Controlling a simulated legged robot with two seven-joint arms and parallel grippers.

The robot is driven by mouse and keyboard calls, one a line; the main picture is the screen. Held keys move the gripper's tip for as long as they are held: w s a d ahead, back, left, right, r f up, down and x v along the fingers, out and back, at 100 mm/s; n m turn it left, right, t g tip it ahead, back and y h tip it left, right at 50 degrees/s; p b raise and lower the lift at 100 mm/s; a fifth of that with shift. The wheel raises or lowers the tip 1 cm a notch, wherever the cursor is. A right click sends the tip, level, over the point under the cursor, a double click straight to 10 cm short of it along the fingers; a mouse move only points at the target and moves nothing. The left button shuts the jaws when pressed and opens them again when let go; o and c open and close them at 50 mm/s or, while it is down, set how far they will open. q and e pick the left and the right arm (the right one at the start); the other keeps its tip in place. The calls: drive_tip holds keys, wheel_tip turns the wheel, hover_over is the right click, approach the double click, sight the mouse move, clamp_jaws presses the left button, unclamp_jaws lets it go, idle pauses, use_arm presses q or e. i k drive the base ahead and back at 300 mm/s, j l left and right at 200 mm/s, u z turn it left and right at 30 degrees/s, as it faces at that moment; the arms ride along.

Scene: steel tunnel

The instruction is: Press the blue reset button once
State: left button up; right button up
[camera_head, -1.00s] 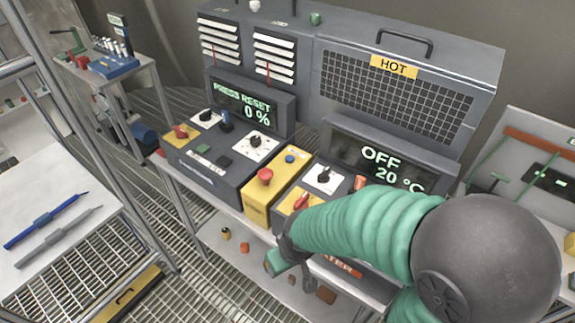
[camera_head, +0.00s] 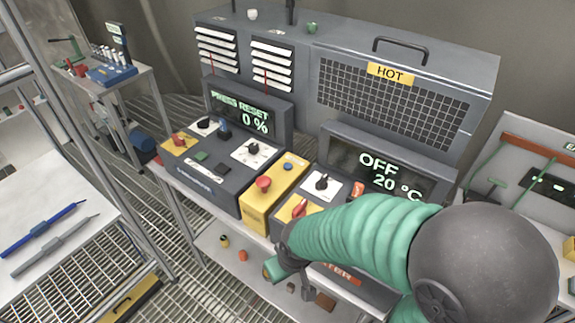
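The blue reset button (camera_head: 289,166) is a small round button on top of the yellow box (camera_head: 270,196), behind the red mushroom button (camera_head: 263,184). The left panel's display (camera_head: 240,112) reads "PRESS RESET" and "0 %". My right arm comes in from the right with a green sleeve. Its gripper (camera_head: 285,268) hangs in front of the bench edge, below and in front of the yellow box, apart from the blue button. Its fingers are small and partly hidden, so I cannot tell its opening. My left gripper is not in view.
The right panel's display (camera_head: 385,178) reads "OFF 20 °C" under a mesh guard with a HOT label (camera_head: 390,72). A white table (camera_head: 40,205) with blue and grey tools stands at left.

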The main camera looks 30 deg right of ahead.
sight(288, 167)
drive_tip(key=i+j, duration=0.8)
drive_tip(key=i, duration=0.2)
drive_tip(key=z, duration=2.05)
